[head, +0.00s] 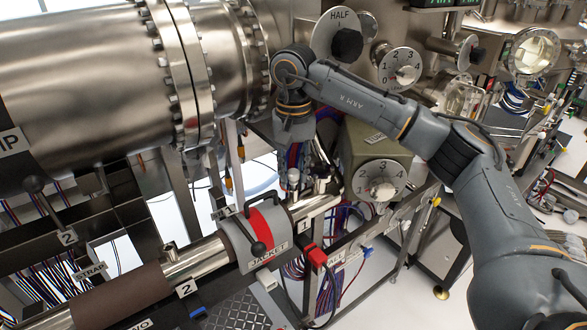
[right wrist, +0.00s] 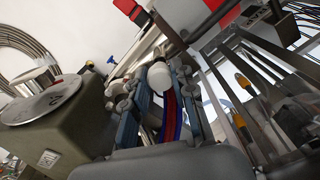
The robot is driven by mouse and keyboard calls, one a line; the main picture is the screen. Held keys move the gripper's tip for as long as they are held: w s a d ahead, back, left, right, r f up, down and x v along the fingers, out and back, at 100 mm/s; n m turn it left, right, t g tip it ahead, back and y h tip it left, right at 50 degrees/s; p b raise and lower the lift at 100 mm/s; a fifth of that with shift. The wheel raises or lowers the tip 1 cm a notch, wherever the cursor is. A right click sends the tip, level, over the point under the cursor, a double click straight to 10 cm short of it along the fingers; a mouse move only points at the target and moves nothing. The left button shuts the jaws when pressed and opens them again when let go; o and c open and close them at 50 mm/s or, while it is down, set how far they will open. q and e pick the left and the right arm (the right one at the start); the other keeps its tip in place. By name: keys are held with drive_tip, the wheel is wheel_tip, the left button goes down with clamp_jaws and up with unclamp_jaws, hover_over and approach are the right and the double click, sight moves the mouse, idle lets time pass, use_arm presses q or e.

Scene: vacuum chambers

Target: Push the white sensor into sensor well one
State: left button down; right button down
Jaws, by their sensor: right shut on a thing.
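My right gripper (head: 292,163) reaches down from above beside the pipe, at the end of the arm that comes in from the right. In the right wrist view, the right gripper (right wrist: 158,88) has its two fingers closed around the white sensor (right wrist: 159,75), whose rounded white body shows between the fingertips. In the head view the white sensor (head: 293,175) is small, below the fingers. I cannot tell whether the sensor touches a well. My left gripper is out of view.
A grey jacket with a red band (head: 264,230) clamps the pipe at left. A dial box (head: 378,160) stands close to the right of my gripper. The large steel chamber (head: 90,80) is above left. Wires and frame bars crowd the space below.

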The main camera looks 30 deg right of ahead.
drive_tip(key=shift+f+b, duration=0.6)
drive_tip(key=shift+f, duration=0.25)
idle(0.8)
drive_tip(key=c, duration=1)
unclamp_jaws()
drive_tip(key=shift+r+p, duration=2.4)
drive_tip(key=shift+r, duration=1.15)
drive_tip(key=shift+f, duration=0.1)
